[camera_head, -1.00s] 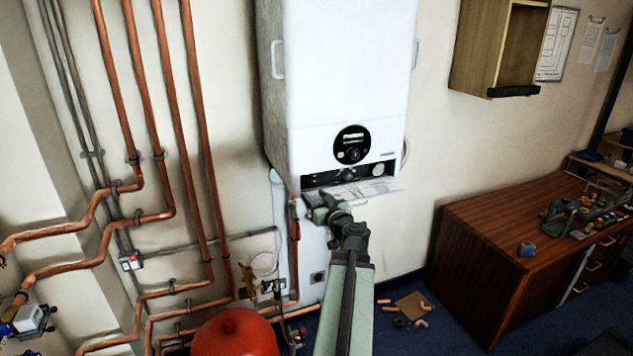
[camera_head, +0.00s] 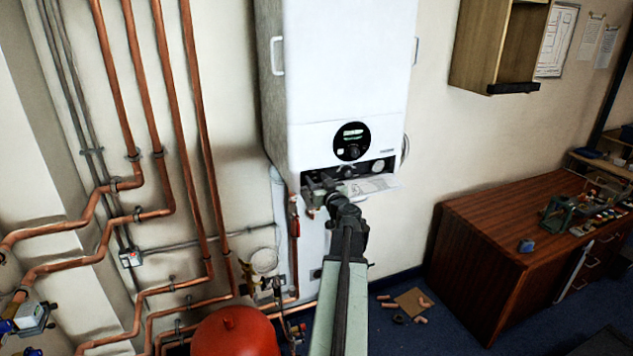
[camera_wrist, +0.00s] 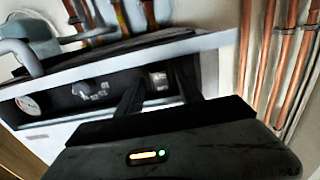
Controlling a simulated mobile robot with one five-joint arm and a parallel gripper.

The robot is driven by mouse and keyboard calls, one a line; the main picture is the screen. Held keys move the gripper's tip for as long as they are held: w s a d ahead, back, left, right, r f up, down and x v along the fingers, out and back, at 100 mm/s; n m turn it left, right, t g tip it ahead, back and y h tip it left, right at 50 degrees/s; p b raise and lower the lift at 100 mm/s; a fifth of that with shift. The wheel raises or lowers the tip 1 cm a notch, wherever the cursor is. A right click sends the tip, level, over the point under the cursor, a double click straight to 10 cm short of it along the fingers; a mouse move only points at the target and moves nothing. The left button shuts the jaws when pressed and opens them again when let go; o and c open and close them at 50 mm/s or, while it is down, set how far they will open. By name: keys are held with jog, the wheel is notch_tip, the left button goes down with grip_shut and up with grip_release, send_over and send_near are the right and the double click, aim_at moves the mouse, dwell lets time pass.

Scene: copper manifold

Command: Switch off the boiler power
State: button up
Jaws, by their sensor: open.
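The white boiler (camera_head: 350,80) hangs on the wall, with a round display above a dark lower control strip. In the wrist view that control strip (camera_wrist: 115,92) shows a round gauge (camera_wrist: 29,105), a dark knob (camera_wrist: 90,88) and a small pale-framed switch (camera_wrist: 158,80). My gripper (camera_head: 313,190) is at the left end of the strip in the head view. In the wrist view my gripper (camera_wrist: 160,88) is open, its dark fingers on either side of the switch. I cannot tell whether they touch it. The gripper hides the switch in the head view.
An open flap (camera_head: 372,186) with printed paper sticks out below the strip, close to my gripper. Copper pipes (camera_head: 205,160) run down the left wall, with a small wall box (camera_head: 130,258) beside them. A red vessel (camera_head: 232,335) stands below; a wooden desk (camera_head: 480,220) is right.

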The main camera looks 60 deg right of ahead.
grip_shut()
jog(key=shift+f+t+b, duration=0.4)
jog(key=shift+f+b, duration=0.15)
jog(key=shift+b, duration=0.7)
jog(key=shift+r+h+b, duration=0.1)
jog(key=shift+h+b, duration=0.2)
jog(key=shift+b, duration=0.35)
jog(key=shift+r, duration=0.2)
grip_release()
jog(key=v, duration=0.7)
jog(key=shift+s+a+f+b, duration=0.2)
jog(key=shift+s+b, duration=0.05)
jog(key=shift+b, duration=0.2)
